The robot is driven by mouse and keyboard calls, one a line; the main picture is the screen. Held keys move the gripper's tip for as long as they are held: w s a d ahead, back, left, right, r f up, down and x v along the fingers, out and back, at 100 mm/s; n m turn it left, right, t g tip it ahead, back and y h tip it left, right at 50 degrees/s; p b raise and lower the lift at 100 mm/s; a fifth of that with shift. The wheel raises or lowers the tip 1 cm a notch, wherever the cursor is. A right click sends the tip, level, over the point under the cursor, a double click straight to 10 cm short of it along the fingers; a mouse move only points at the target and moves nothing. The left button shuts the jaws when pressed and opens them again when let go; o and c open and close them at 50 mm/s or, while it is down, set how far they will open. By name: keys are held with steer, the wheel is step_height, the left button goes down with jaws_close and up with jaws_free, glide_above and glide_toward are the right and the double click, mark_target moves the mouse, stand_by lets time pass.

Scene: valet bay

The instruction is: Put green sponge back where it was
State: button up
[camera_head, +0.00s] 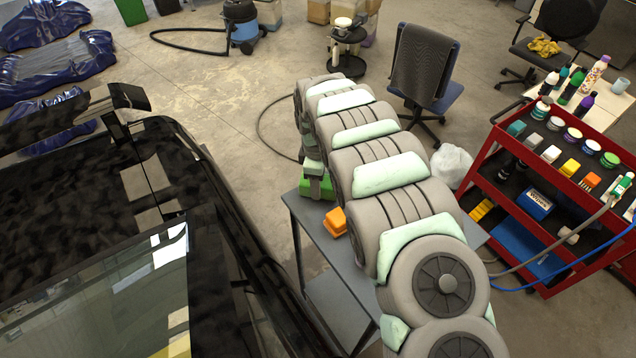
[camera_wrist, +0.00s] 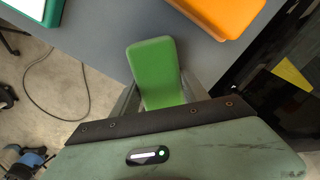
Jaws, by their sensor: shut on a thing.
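The green sponge (camera_head: 318,188) is between the fingers of my gripper (camera_head: 314,176), at the left edge of the grey table (camera_head: 301,216). In the wrist view the green sponge (camera_wrist: 153,66) sticks out past the gripper (camera_wrist: 161,98), with a finger on each side of it. My gripper is shut on it. The grey table top lies behind the sponge; I cannot tell whether the sponge touches it. An orange sponge (camera_head: 335,222) lies on the table close by, and it shows at the top of the wrist view (camera_wrist: 222,14).
My arm covers much of the table. A black car (camera_head: 95,210) stands to the left. A red cart (camera_head: 480,167) with bottles, jars and sponges stands to the right. A blue chair (camera_head: 436,95) is beyond the table, and a hose (camera_head: 261,125) lies on the floor.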

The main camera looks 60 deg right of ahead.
steer(key=shift+f, duration=0.2)
steer(key=shift+f, duration=0.1)
steer(key=shift+f, duration=0.1)
steer(key=o, duration=1.3)
step_height(320, 180, up, 11)
steer(key=p, duration=0.3)
steer(key=shift+w+f+p, duration=0.1)
steer(key=shift+f+p, duration=0.05)
steer(key=shift+p, duration=0.2)
steer(key=shift+w+a+r, duration=0.1)
steer(key=shift+r, duration=0.75)
